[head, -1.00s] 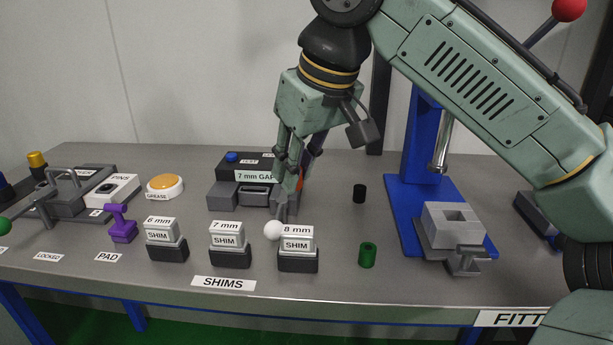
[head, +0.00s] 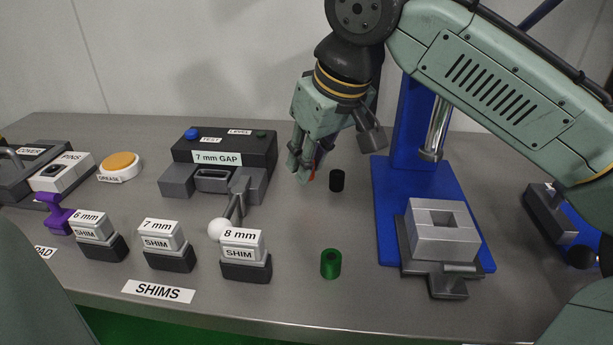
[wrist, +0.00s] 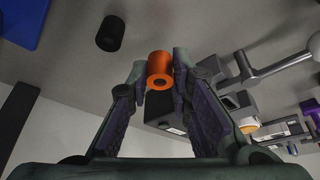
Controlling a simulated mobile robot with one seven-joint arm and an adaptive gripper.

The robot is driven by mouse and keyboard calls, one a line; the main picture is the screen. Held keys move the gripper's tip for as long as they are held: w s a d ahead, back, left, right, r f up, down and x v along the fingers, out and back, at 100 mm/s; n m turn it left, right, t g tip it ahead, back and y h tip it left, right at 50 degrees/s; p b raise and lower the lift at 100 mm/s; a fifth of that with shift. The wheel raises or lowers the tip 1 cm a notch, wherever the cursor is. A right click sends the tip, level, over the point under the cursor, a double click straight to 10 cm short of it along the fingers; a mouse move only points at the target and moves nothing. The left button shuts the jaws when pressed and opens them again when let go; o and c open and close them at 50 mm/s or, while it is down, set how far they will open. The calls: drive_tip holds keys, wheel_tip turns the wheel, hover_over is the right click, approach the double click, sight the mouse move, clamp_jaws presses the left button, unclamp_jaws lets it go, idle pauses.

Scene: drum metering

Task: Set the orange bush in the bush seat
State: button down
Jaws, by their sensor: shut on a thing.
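The orange bush (wrist: 159,66) is a short hollow cylinder held between my fingertips in the wrist view. My gripper (wrist: 160,76) is shut on it. In the head view my gripper (head: 304,174) hangs above the table, right of the 7 mm gap block, and only a sliver of the orange bush (head: 313,175) shows. A grey block (head: 442,242) with a rectangular opening sits on the blue press base at the right. It may be the bush seat, but no label there confirms this. My gripper is apart from it, to its left.
A black bush (head: 337,181) stands just right of my gripper, and a green bush (head: 331,264) stands nearer the front. The 7 mm gap block (head: 225,150) has a white-knobbed lever (head: 217,229). The 8 mm shim (head: 243,243) is in front. The blue press column (head: 408,125) rises behind the grey block.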

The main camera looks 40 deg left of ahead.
drive_tip(key=shift+f, duration=1.75)
drive_tip(key=shift+f, duration=0.1)
drive_tip(key=c, duration=1.5)
unclamp_jaws()
drive_tip(key=shift+o, duration=0.2)
